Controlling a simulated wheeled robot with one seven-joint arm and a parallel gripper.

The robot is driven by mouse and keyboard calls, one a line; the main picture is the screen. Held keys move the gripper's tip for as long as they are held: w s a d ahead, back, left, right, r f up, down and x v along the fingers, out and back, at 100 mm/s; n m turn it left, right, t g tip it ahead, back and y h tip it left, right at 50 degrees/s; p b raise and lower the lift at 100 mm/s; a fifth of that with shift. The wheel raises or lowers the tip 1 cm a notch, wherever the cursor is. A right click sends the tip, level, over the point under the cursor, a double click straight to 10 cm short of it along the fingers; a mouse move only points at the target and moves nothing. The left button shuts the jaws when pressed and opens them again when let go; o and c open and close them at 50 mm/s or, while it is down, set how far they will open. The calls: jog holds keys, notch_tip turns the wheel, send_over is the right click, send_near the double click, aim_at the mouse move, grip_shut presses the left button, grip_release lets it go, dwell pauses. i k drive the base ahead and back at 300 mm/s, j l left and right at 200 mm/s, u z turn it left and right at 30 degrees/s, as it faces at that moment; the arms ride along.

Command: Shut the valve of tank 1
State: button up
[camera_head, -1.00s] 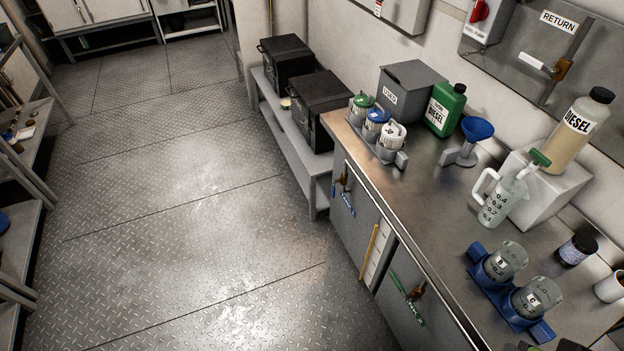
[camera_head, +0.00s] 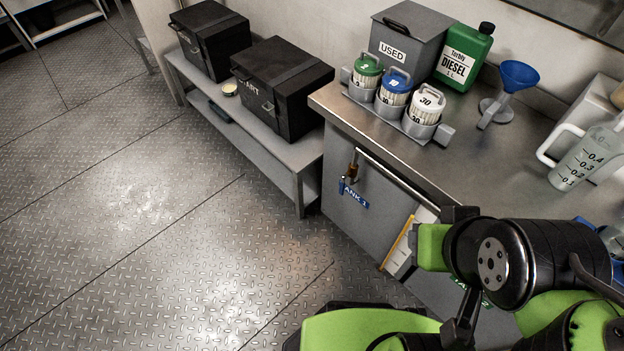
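The tank 1 valve (camera_head: 352,170) is a small brass fitting on the grey cabinet front, below the counter's left end. A small blue part, perhaps its lever, hangs just under it. A blue TANK 1 plate (camera_head: 355,195) sits at its lower right. I cannot tell from here whether the valve is open or shut. My black and green arm fills the lower right of the view, apart from the valve. I cannot make out the fingertips of my gripper or whether it holds anything. The arm hides most of the cabinet front right of the yellow-edged gauge (camera_head: 402,243).
A low grey bench (camera_head: 263,147) with two black boxes stands left of the cabinet. The floor at left is clear.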

aim_at(341, 188)
jog(key=i+j, duration=0.2)
jog(key=j, duration=0.2)
jog(key=k+j+u, duration=0.1)
jog(key=j+u, duration=0.25)
jog(key=j, duration=0.65)
jog(key=j+u, duration=0.35)
jog(key=j, duration=0.65)
